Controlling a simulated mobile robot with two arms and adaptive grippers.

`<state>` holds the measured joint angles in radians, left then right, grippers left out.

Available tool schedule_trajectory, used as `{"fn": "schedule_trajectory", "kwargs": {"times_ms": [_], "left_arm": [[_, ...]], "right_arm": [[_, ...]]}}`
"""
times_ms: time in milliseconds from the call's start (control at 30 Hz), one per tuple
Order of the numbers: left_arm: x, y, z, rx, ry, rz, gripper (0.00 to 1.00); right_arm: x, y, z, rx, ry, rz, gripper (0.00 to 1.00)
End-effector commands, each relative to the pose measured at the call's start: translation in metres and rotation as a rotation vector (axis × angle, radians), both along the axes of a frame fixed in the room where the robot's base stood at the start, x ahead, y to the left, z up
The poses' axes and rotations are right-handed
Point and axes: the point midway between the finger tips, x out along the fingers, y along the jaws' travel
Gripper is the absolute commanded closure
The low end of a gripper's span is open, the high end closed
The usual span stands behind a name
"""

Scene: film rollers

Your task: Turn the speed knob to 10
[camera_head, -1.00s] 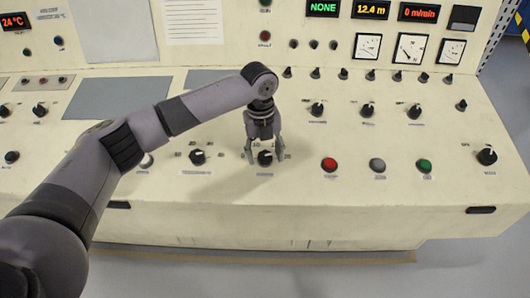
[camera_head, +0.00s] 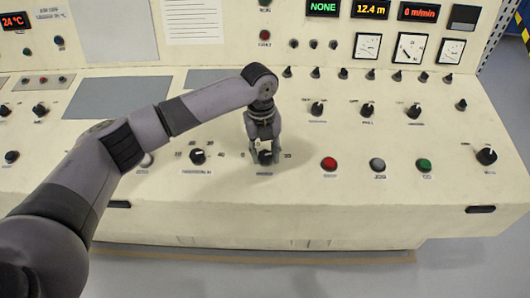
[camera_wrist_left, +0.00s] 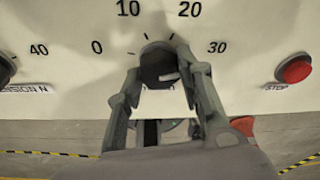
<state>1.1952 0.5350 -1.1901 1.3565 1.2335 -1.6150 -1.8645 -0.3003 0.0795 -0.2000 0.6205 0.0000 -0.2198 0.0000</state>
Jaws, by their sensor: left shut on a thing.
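The speed knob (camera_head: 265,158) is a black round knob on the cream sloping panel, left of the red button. It also shows in the left wrist view (camera_wrist_left: 157,64), with the printed numbers 0, 10, 20 and 30 in an arc around its far side. A short white mark shows on the knob's near right part; which number it points to I cannot tell. My left gripper (camera_head: 264,154) comes down from above and is shut on the knob, one finger on each side. The fingers hide part of the knob's rim. My right gripper is not in view.
A red stop button (camera_head: 329,164) lies to the right, then a grey button (camera_head: 377,165) and a green button (camera_head: 424,166). The tension knob (camera_head: 198,157) is to the left. The display (camera_head: 419,12) at the upper right reads 0 m/min.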

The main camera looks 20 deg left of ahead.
Motion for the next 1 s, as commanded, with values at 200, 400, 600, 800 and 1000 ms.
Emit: {"fn": "schedule_trajectory", "kwargs": {"times_ms": [200,400,600,800,1000], "left_arm": [[0.000,0.000,0.001,-0.002,0.001,0.007,0.94],[-0.001,0.000,0.003,-0.015,-0.001,0.063,0.94],[-0.001,0.000,0.006,-0.043,-0.008,0.190,0.94],[-0.002,0.001,0.006,-0.082,-0.019,0.367,0.94],[-0.002,0.001,0.005,-0.124,-0.031,0.553,0.94]], "right_arm": [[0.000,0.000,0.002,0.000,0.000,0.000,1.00],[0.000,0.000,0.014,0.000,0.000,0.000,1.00],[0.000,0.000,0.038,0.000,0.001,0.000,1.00],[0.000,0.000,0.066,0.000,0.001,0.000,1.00],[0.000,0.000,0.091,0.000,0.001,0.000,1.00]]}}
